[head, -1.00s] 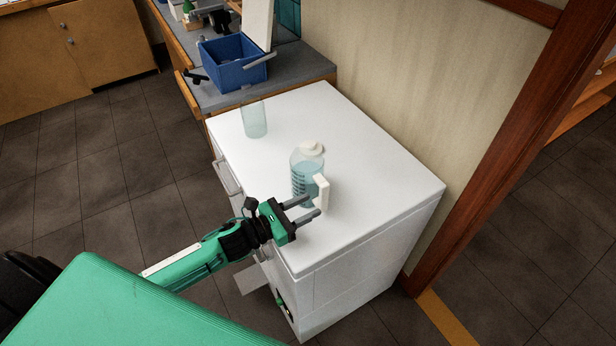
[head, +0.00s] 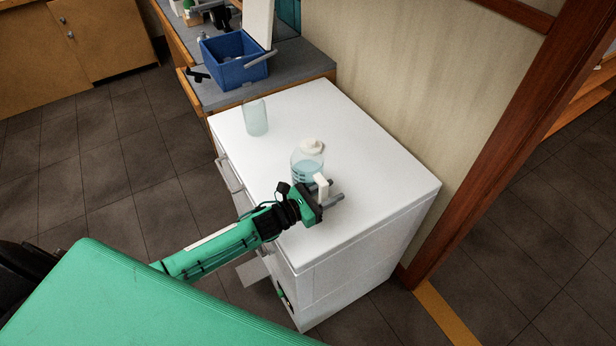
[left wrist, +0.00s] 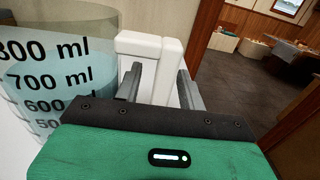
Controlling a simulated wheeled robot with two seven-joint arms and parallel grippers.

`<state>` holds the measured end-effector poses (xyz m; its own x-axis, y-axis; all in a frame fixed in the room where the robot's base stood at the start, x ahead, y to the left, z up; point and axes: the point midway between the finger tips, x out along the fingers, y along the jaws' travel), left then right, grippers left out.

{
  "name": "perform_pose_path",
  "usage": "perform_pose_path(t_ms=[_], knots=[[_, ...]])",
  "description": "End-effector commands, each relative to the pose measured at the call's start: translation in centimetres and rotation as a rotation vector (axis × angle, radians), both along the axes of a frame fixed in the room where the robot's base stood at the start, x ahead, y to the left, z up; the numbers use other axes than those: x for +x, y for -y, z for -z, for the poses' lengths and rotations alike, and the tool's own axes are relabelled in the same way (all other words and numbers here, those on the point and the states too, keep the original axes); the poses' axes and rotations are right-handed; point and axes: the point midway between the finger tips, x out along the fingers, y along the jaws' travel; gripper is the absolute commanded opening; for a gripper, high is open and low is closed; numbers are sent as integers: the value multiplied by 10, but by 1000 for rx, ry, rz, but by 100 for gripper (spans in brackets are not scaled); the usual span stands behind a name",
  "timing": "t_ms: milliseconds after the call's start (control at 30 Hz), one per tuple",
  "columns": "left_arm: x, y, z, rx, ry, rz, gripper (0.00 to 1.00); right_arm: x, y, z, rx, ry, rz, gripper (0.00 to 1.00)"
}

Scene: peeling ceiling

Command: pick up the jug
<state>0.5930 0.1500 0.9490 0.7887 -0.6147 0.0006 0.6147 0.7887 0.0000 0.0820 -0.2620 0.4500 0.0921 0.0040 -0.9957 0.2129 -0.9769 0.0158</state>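My left gripper (head: 335,197) is at the handle, on the near side of the jug. In the wrist view its two fingers (left wrist: 158,88) stand apart on either side of the handle, with a visible gap on the right side. My right gripper is not in view.
A clear glass container (head: 255,117) stands on the cabinet top behind and left of the jug. A blue basket (head: 233,62) sits on the grey counter beyond. A wall borders the cabinet's right side. The right part of the top is clear.

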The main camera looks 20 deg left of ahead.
Motion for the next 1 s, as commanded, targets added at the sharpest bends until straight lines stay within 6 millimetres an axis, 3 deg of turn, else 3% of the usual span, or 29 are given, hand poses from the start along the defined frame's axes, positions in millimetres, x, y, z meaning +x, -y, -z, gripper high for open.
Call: perform_pose_path(t_ms=[67, 267, 1000], knots=[[0, 0, 0, 0, 0, 0, 40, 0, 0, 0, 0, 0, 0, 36], [0, 0, 0, 0, 0, 0, 1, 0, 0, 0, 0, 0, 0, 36], [0, -1, 0, 1, -1, -1, 0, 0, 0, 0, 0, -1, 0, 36]])
